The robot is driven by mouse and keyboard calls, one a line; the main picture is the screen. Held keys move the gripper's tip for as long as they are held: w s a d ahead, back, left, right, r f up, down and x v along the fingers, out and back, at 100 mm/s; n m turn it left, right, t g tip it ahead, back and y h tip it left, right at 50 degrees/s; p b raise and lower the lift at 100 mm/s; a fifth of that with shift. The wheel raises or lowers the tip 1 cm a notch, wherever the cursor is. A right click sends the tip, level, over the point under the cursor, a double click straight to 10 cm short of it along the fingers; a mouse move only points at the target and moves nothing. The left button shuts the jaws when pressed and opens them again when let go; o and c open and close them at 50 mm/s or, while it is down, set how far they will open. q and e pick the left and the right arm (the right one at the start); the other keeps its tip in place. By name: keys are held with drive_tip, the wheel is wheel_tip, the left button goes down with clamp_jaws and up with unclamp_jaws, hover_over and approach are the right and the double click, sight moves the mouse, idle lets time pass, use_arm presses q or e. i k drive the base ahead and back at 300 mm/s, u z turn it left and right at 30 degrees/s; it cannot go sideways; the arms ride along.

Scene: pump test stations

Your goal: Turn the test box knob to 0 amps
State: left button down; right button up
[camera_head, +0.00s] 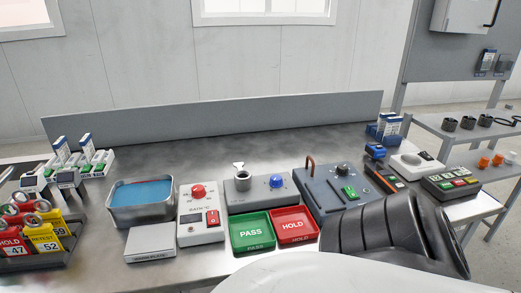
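A blue-grey box (320,199) on the bench, right of centre, looks like the test box. It has a black knob (343,170) at its upper right and a green switch (349,192) below that. The knob's pointer and scale are too small to read. A copper-coloured bent piece (310,165) stands at its back left. My dark arm link covers the bench just in front of the box's right side. Neither of my grippers shows.
Left of the box are a green PASS tray (251,247), a red HOLD tray (296,240), a grey box with a blue knob (277,181), a red-knobbed bath control (187,234) and a water bath (113,201). A white knobbed unit (410,174) stands to the right.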

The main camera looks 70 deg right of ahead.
sight(342, 170)
drive_tip(key=u, duration=0.2)
drive_tip(key=k, duration=0.95)
drive_tip(key=z, duration=1.55)
